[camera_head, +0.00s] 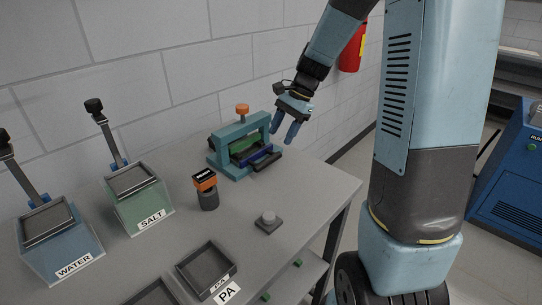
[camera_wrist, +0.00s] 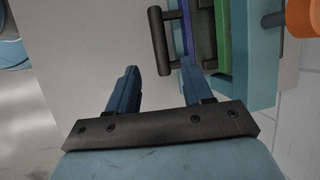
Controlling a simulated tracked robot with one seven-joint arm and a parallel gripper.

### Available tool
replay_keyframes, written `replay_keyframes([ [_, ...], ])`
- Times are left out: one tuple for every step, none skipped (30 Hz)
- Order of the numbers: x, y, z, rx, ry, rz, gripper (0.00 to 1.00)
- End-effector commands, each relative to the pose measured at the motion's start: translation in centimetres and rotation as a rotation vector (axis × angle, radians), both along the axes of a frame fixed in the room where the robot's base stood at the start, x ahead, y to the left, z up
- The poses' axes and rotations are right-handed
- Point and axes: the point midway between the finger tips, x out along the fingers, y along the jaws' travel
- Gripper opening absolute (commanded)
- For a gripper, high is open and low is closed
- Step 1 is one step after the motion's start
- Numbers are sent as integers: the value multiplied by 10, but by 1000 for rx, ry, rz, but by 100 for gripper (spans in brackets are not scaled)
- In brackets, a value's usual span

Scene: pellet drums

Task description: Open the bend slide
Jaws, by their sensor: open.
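The bend device is a teal frame (camera_head: 226,135) with an orange knob (camera_head: 242,109) on top, standing at the bench's back right. Its green plate and blue strip (camera_wrist: 187,22) lie inside the frame. A dark bar handle (camera_wrist: 158,42) sticks out beside the blue strip in the wrist view. I cannot tell for certain how far the slide is out. My gripper (camera_head: 285,128) is open and empty above the bench's right end, beside the device. In the wrist view my gripper (camera_wrist: 157,86) points toward the handle, with the bar just beyond and between the fingertips, seemingly apart from them.
An orange-topped dark cylinder (camera_head: 208,195) and a small block with a pale button (camera_head: 267,221) stand in front of the device. Water (camera_head: 62,255) and salt (camera_head: 143,205) boxes stand at left. A dark tray (camera_head: 206,268) lies near the front. The wall is close behind.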

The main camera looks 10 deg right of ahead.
Motion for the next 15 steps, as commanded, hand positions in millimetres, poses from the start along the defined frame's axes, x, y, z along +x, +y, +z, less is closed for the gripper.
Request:
replay_keyframes([
  [-1,4,-9,0,2,1,51],
  [-2,7,-14,1,3,1,51],
  [-2,10,-20,1,3,1,51],
  [-2,12,-25,1,3,1,51],
  [-3,14,-30,1,2,2,51],
  [-3,17,-36,1,2,3,51],
  [-4,19,-41,1,2,3,51],
  [-4,21,-45,1,2,2,51],
  [-4,24,-50,1,3,2,51],
  [-4,26,-54,1,2,1,51],
  [-5,27,-58,1,1,0,51],
  [-5,29,-62,1,1,2,51],
  [-5,31,-65,2,1,1,51],
  [-5,32,-68,1,0,1,51],
  [-6,33,-71,2,1,1,51],
])
